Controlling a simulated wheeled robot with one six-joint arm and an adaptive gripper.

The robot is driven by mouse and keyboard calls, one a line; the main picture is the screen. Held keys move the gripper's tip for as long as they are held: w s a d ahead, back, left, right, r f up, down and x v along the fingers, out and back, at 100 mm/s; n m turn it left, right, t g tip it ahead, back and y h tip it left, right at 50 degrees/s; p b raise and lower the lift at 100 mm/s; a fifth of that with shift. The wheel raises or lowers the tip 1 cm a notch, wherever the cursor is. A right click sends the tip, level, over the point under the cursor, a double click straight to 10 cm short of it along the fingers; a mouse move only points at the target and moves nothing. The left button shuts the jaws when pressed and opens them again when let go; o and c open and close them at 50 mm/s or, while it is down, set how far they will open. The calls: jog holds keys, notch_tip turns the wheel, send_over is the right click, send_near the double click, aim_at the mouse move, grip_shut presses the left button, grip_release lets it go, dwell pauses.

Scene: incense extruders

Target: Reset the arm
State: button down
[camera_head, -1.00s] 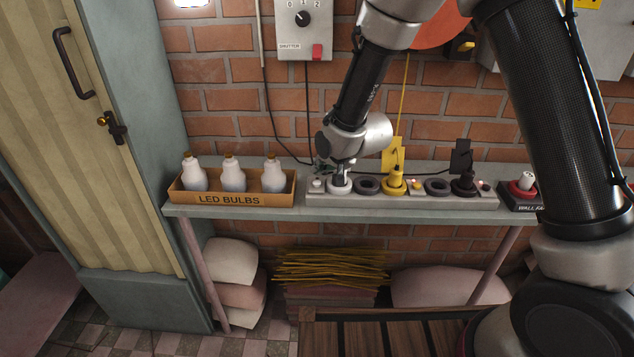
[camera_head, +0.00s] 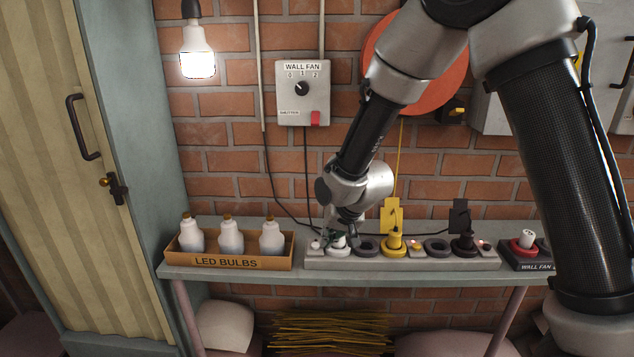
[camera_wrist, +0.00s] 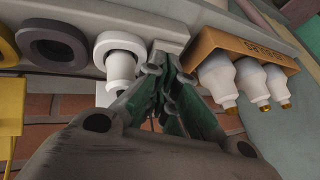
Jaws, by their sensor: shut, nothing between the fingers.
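My gripper (camera_head: 342,232) is at the left end of the grey power strip (camera_head: 318,262) on the shelf, by the white socket (camera_head: 338,252). In the wrist view its green-sided fingers (camera_wrist: 163,78) are shut with nothing between them. They point toward the strip's end, beside the white plug (camera_wrist: 120,70) in the white socket. In the head view the gripper and wrist partly cover that plug. Whether the fingertips touch the strip cannot be told. My arm reaches down and left from the upper right.
An LED BULBS box (camera_head: 230,262) with three bulbs stands left of the strip. A yellow plug (camera_head: 394,240) and black plug (camera_head: 463,243) sit in the strip. A wall fan switch box (camera_head: 303,95) and a lit hanging bulb (camera_head: 197,60) are above. The brick wall is close behind.

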jog(key=s+d+r+h, duration=0.1)
jog(key=s+d+r, duration=0.6)
jog(key=s+d, duration=0.2)
jog(key=s+d+r+h, duration=0.1)
jog(key=s+d+r, duration=0.7)
jog(key=d, duration=0.5)
jog(key=s+d+r+h, duration=0.1)
jog(key=s+d+r, duration=0.6)
jog(key=s+d, duration=0.3)
jog(key=shift+d+r+g+h, duration=0.25)
jog(key=shift+d+g+h, duration=0.15)
jog(key=shift+d, duration=0.45)
